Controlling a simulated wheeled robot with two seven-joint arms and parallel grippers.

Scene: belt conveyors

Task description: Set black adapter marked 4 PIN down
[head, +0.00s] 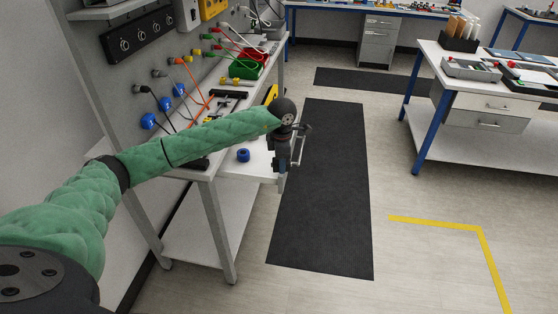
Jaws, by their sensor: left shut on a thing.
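My left arm reaches across from the left, and my left gripper (284,163) is at the front right edge of the workbench (250,167), pointing down. It is shut on a small dark thing that fits the black adapter. The fingers mostly hide it, and the 4 PIN marking cannot be read. I cannot tell whether the thing touches the bench top. My right gripper is not in view.
A blue ring-shaped part (243,155) lies on the bench just left of the gripper. Cables, plugs and a green box (247,66) sit farther back. A black floor mat (322,190) lies right of the bench. Another bench (490,95) stands at the right.

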